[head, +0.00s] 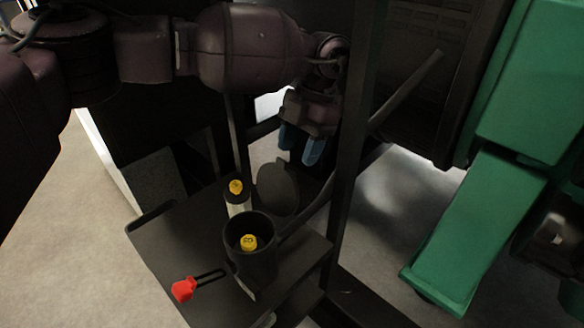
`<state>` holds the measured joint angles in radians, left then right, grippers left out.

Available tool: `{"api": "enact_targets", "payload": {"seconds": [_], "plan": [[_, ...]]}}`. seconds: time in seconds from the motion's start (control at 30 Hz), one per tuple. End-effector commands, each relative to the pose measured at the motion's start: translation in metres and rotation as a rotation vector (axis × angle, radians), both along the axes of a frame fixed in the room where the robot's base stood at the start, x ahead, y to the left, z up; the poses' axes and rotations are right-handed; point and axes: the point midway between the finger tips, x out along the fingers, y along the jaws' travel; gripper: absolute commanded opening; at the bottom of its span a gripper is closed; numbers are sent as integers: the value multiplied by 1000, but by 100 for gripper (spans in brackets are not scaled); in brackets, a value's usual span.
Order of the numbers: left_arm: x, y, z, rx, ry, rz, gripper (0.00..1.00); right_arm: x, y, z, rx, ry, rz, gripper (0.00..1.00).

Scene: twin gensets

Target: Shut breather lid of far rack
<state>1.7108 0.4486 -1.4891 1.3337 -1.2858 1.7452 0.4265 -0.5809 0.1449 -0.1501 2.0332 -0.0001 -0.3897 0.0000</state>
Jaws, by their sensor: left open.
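The breather lid (278,188) appears to be the dark round disc standing raised behind a dark round cup (249,262) on the rack's shelf. The cup's mouth is uncovered, and a yellow cap (249,242) shows inside it. My left gripper (301,152), with blue fingertips, points down above and behind the disc, slightly to its right. It is open and empty, apart from the lid as far as I can tell. The disc's lower edge is partly hidden by the cup. My right gripper is not in view.
A dark upright post (350,165) stands close to the right of my left gripper. A yellow-topped bottle (236,188) is left of the disc. A red knob (184,289) sits by a slot on the shelf (175,250). Green machinery (478,232) fills the right.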

Motion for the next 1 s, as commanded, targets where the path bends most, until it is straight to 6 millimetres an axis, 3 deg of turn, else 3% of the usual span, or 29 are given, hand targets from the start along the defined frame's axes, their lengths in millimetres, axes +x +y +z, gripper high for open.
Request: {"api": "enact_targets", "payload": {"seconds": [0.3, 0.73, 1.0], "plan": [[-11, 11, -39, 0, 1, 1, 53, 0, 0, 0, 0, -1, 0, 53], [-14, 13, -46, -1, 0, 0, 53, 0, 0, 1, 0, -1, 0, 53], [-14, 13, -46, -1, 1, 0, 13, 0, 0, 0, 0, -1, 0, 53]]}}
